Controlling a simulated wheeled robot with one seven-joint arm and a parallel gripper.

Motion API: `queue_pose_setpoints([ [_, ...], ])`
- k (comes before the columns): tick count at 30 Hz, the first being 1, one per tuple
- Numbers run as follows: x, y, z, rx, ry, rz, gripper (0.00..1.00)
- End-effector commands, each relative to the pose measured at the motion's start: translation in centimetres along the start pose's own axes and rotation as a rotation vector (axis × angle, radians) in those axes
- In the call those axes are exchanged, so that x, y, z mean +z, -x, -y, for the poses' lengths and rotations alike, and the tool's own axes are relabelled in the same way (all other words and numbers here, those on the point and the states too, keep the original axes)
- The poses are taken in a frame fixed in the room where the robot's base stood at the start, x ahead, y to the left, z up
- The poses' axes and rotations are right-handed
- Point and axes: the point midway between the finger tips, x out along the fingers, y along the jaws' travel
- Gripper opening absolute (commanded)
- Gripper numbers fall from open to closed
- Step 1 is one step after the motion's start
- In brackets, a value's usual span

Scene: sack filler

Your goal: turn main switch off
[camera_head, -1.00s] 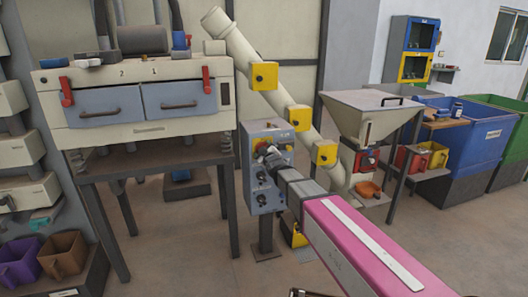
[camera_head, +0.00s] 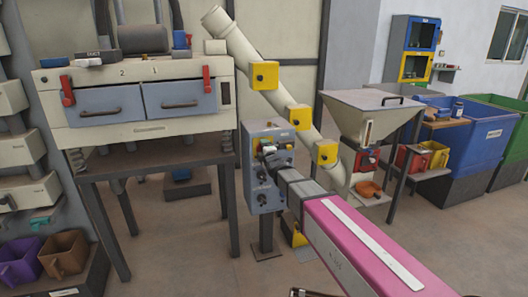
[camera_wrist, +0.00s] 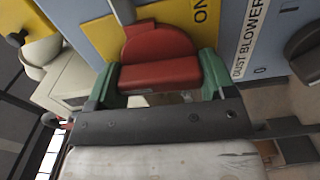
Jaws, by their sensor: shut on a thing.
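The main switch is a red knob (camera_wrist: 160,58) on a yellow plate (camera_wrist: 104,38) in the wrist view, with "ON" printed at the plate's right. My gripper (camera_wrist: 161,76) has its green-padded fingers on either side of the knob and is shut on it. The knob's grip appears about level across the wrist view. The grey-blue control box (camera_head: 258,190) stands on a post in the head view. There my gripper (camera_head: 268,154) is against the upper part of the box's face and hides most of the switch.
A black knob (camera_wrist: 305,48) labelled "DUST BLOWER" sits right of the switch. A hopper (camera_head: 358,115) stands right of the box, and a slanting pipe (camera_head: 240,47) with yellow boxes runs behind. A bench with blue drawers (camera_head: 180,101) is at the left.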

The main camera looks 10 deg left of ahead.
Motion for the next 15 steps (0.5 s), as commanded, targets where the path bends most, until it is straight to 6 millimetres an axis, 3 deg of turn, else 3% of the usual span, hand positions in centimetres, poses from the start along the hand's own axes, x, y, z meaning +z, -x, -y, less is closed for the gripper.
queue_pose_setpoints([
  [15, -0.14, 0.0, 0.04, 0.001, 0.074, -0.002, 0.53],
])
